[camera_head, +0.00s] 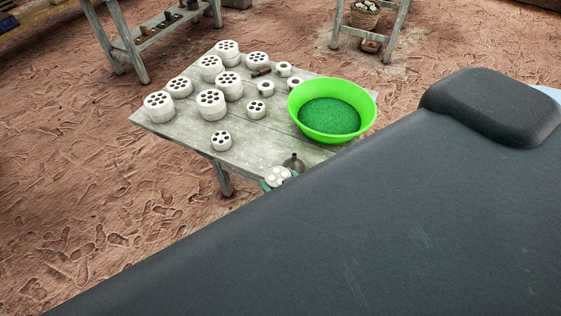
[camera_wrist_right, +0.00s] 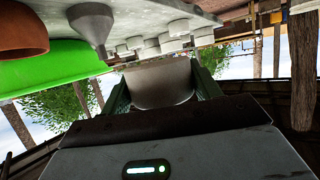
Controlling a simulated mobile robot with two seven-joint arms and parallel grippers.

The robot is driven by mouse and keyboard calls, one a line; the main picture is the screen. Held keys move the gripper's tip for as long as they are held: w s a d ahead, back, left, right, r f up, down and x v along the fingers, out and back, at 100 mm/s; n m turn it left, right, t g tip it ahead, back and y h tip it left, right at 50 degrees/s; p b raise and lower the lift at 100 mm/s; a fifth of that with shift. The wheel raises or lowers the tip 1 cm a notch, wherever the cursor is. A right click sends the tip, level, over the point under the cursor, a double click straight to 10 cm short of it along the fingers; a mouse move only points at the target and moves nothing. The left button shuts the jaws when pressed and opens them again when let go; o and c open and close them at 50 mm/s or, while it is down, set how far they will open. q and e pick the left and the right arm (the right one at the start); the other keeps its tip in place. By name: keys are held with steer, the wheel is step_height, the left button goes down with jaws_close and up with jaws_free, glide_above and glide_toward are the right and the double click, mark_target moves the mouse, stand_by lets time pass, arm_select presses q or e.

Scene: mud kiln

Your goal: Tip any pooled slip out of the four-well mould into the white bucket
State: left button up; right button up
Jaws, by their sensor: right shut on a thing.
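My right gripper (camera_head: 277,179) is at the table's near edge, mostly hidden behind my dark arm. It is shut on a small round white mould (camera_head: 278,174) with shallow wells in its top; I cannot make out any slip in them. In the right wrist view, which is upside down, the mould's plain pale side (camera_wrist_right: 162,84) shows between the green fingers (camera_wrist_right: 163,92), apart from the table top. I see no white bucket in either view. My left gripper is out of view.
The grey table (camera_head: 175,132) holds several white moulds with dark holes (camera_head: 212,103), a green bowl (camera_head: 366,117) and a grey funnel-shaped thing (camera_head: 293,163) close to the held mould. A brown pot (camera_wrist_right: 22,32) shows in the wrist view. Footprinted ground lies left.

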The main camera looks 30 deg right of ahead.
steer(key=shift+y, duration=0.3)
steer(key=r, duration=0.3)
steer(key=a+r, duration=0.1)
steer(key=r, duration=0.2)
steer(key=w+a+r, duration=0.1)
steer(key=r, duration=0.2)
steer(key=shift+r, duration=0.2)
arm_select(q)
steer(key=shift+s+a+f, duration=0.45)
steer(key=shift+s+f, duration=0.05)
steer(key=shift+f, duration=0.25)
arm_select(e)
step_height(320, 180, up, 8)
steer(key=s+a, duration=0.1)
steer(key=s, duration=0.1)
steer(key=shift+f+n, duration=0.2)
steer(key=shift+n, duration=0.1)
steer(key=shift+s+a, duration=0.15)
steer(key=shift+s, duration=0.05)
